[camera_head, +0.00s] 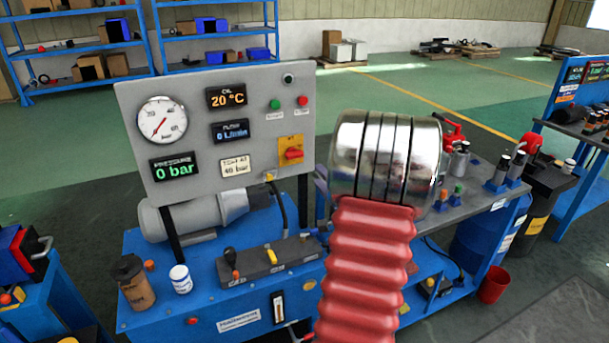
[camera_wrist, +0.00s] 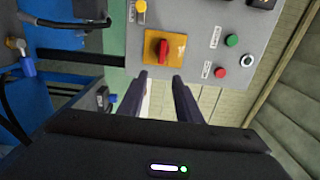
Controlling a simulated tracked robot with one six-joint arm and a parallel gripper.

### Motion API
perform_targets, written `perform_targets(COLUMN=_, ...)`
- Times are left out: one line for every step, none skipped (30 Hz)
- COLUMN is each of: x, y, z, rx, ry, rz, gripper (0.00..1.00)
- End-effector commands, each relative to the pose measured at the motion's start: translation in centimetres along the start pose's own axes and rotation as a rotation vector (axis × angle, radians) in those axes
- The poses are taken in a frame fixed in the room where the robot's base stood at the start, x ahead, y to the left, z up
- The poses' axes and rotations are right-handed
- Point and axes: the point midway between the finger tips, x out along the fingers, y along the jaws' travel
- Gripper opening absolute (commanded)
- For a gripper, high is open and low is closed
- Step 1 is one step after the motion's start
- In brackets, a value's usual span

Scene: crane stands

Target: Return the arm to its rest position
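My arm shows in the head view as a red ribbed sleeve and a shiny silver cylinder, raised in front of the right side of the hydraulic bench. My gripper is hidden behind it there. In the wrist view my gripper (camera_wrist: 159,78) has its two dark fingers apart with nothing between them. Its fingertips appear just below the red rotary switch (camera_wrist: 163,49) on its yellow plate; I cannot tell how far off the panel is. The switch also shows in the head view (camera_head: 293,154), on the grey control panel (camera_head: 205,90), just left of my arm.
Right of my arm, a worktop holds several fittings, with a red bucket (camera_head: 493,285) below. Open floor lies behind.

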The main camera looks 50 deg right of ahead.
Motion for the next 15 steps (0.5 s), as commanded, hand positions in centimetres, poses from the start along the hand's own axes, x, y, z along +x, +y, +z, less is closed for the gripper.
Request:
perform_targets(x=0.01, y=0.01, z=0.00, rx=0.000, ry=0.000, rz=0.000, gripper=0.31)
perform_targets(x=0.01, y=0.00, z=0.00, rx=0.000, ry=0.000, rz=0.000, gripper=0.31)
perform_targets(x=0.02, y=0.01, z=0.00, rx=0.000, ry=0.000, rz=0.000, gripper=0.31)
perform_targets(x=0.02, y=0.00, z=0.00, rx=0.000, ry=0.000, rz=0.000, gripper=0.31)
perform_targets(x=0.02, y=0.01, z=0.00, rx=0.000, ry=0.000, rz=0.000, gripper=0.31)
perform_targets(x=0.02, y=0.00, z=0.00, rx=0.000, ry=0.000, rz=0.000, gripper=0.31)
perform_targets(x=0.02, y=0.00, z=0.00, rx=0.000, ry=0.000, rz=0.000, gripper=0.31)
perform_targets(x=0.02, y=0.01, z=-0.01, rx=0.000, ry=0.000, rz=0.000, gripper=0.31)
perform_targets(x=0.03, y=0.00, z=-0.01, rx=-0.001, ry=0.000, rz=0.000, gripper=0.31)
perform_targets(x=0.03, y=0.00, z=0.00, rx=-0.002, ry=0.000, rz=0.000, gripper=0.31)
perform_targets(x=0.03, y=0.00, z=0.00, rx=-0.006, ry=0.000, rz=0.000, gripper=0.31)
perform_targets(x=0.03, y=0.01, z=-0.01, rx=-0.015, ry=0.000, rz=0.000, gripper=0.31)
perform_targets(x=0.03, y=0.02, z=-0.01, rx=-0.027, ry=0.000, rz=0.001, gripper=0.31)
perform_targets(x=0.03, y=0.11, z=-0.05, rx=-0.040, ry=0.002, rz=0.004, gripper=0.31)
perform_targets(x=0.02, y=0.37, z=-0.16, rx=-0.064, ry=0.006, rz=0.015, gripper=0.31)
